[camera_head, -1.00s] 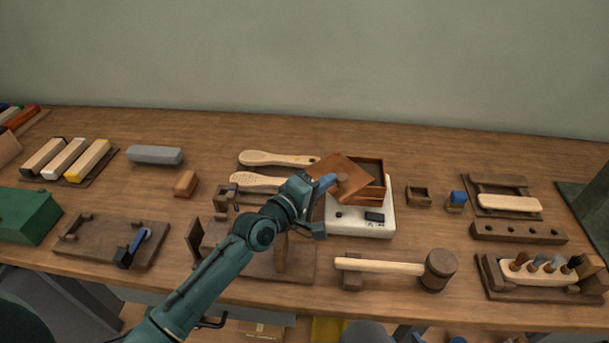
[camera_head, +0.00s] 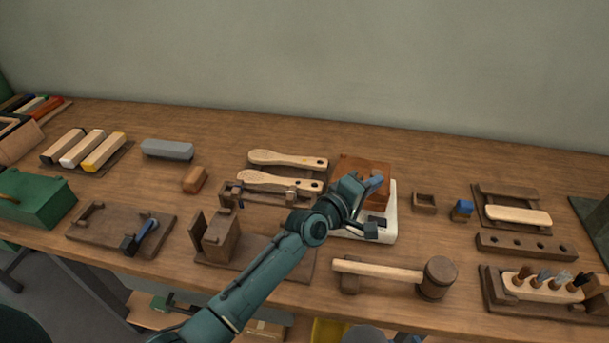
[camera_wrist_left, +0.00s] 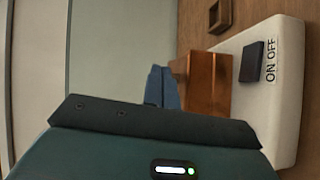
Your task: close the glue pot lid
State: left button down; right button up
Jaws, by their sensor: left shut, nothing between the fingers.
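The glue pot (camera_head: 379,200) is a reddish-brown box standing on a white base with an ON/OFF switch (camera_head: 391,222). Its lid (camera_head: 362,165) now lies flat across the top of the box in the head view. My left gripper (camera_head: 375,183) is shut and empty, its blue fingertips at the lid's front side, partly hiding the pot. In the left wrist view the fingers (camera_wrist_left: 163,87) are together right beside the brown pot (camera_wrist_left: 205,83); whether they touch it I cannot tell. My right gripper is not in view.
A mallet (camera_head: 437,277) lies in front of the white base. The table behind the pot is clear.

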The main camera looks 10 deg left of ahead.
pick_arm(q)
jog(key=shift+w+d, duration=0.45)
jog(key=shift+d, duration=0.25)
jog(key=shift+s, duration=0.1)
